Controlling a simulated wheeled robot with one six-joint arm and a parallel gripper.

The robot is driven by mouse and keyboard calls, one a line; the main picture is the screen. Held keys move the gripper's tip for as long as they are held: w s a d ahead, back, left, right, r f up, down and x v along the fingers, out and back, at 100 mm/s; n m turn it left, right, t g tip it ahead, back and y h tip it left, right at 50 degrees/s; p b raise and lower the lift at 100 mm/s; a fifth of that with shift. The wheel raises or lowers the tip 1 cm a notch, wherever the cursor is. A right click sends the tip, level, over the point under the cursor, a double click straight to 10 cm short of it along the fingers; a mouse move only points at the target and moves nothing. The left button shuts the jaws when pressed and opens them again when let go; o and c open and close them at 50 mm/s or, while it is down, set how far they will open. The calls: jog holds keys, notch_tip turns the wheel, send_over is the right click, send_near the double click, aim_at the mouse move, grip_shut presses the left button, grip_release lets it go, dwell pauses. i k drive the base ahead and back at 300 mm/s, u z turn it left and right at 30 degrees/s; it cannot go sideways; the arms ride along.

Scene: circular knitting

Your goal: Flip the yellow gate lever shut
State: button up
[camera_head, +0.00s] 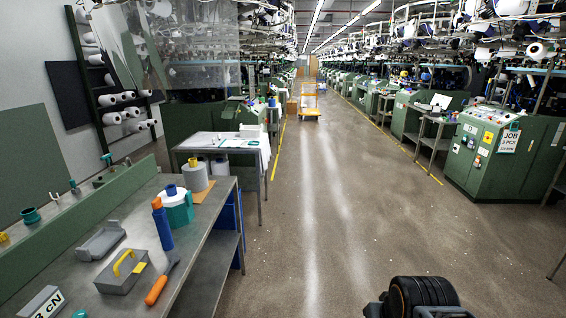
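A yellow curved lever (125,262) stands up in an arch on top of a grey box-shaped block (122,280). The block sits on the workbench at the lower left. Whether the lever is open or shut is too small to tell. A dark ribbed part of my arm shows at the bottom right edge, well to the right of the bench and apart from the lever. My gripper's fingers are not visible.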

aim_at(229, 115)
jog(key=i, duration=3.65)
jog(key=u, duration=1.55)
